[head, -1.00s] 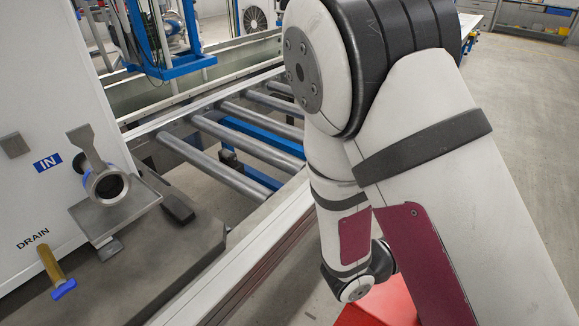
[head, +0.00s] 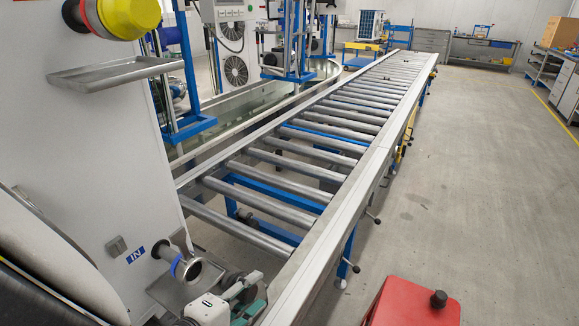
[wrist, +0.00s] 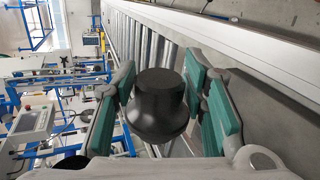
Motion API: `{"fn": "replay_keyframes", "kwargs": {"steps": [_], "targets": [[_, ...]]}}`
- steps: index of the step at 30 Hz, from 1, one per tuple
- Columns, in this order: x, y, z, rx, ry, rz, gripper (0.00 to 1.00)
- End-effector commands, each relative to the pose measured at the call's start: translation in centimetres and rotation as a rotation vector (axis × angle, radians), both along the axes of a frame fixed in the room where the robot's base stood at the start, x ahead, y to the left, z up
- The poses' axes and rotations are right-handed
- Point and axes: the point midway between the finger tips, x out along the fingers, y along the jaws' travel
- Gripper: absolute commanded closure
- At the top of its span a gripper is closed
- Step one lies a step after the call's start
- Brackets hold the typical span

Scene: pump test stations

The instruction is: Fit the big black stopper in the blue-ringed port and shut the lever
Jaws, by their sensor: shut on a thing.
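The big black stopper (wrist: 158,108) sits between the green-padded fingers of my gripper (wrist: 160,88), which is shut on it. In the head view my gripper (head: 246,298) is at the bottom, just right of the blue-ringed port and close to it; the stopper is hard to make out there. The port (head: 190,270) is a short metal pipe with a blue ring, on the white panel beside the IN label. Its open mouth faces toward my gripper's side. The grey lever (head: 183,237) stands up above the port. The wrist view does not show the port.
A metal drip tray (head: 170,292) lies below the port. A yellow cap (head: 128,15) and a shelf (head: 115,72) are higher on the panel. A roller conveyor (head: 290,185) with a metal side rail runs behind. A red box (head: 410,303) stands at lower right; the floor beyond is clear.

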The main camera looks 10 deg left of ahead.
Motion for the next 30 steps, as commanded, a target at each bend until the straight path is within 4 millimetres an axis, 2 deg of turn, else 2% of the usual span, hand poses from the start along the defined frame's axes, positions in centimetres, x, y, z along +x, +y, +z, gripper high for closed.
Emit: {"fn": "replay_keyframes", "kwargs": {"steps": [1,6,22,30], "targets": [[-0.9,0.8,0.5,0.02,-0.01,0.005,0.88],[-2.0,2.0,0.7,0.056,-0.024,0.004,0.88],[-0.5,5.3,0.6,0.058,-0.026,0.003,0.88],[-0.3,5.9,0.6,0.056,-0.025,0.003,0.88]]}}
